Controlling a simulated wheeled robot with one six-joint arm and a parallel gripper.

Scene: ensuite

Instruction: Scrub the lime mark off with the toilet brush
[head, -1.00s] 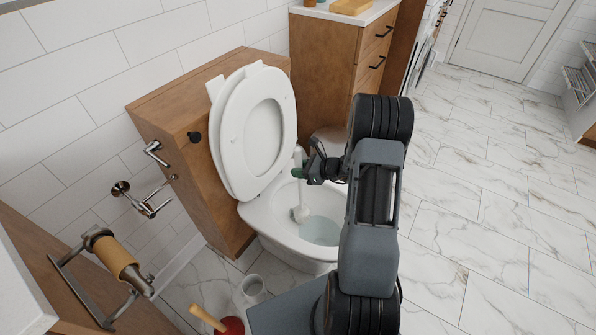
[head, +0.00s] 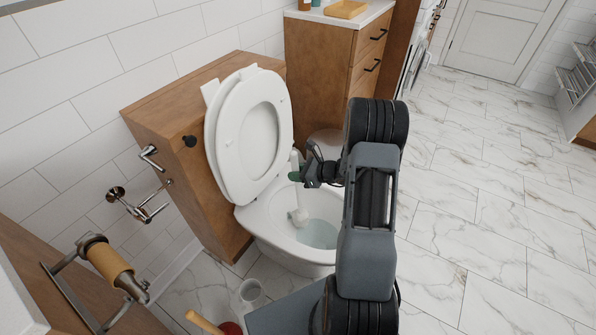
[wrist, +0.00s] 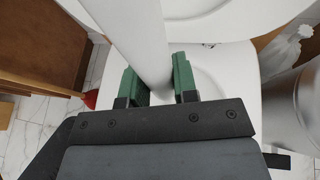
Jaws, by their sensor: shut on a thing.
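The toilet brush (head: 301,214) is white and hangs down into the toilet bowl, its head against the bowl's inner left side near the water. My gripper (head: 299,175) is shut on its handle above the bowl. In the wrist view the green fingers of my gripper (wrist: 160,80) stand on either side of the white handle (wrist: 138,35). The toilet (head: 275,222) is white with its seat and lid (head: 250,140) raised. The lime mark cannot be made out in either view.
A white cup-like holder (head: 251,292) and a plunger (head: 207,323) stand on the floor left of the toilet. A paper-roll holder (head: 112,265) juts out at lower left. A wooden cabinet (head: 320,75) stands behind. The marble floor (head: 480,200) at right is clear.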

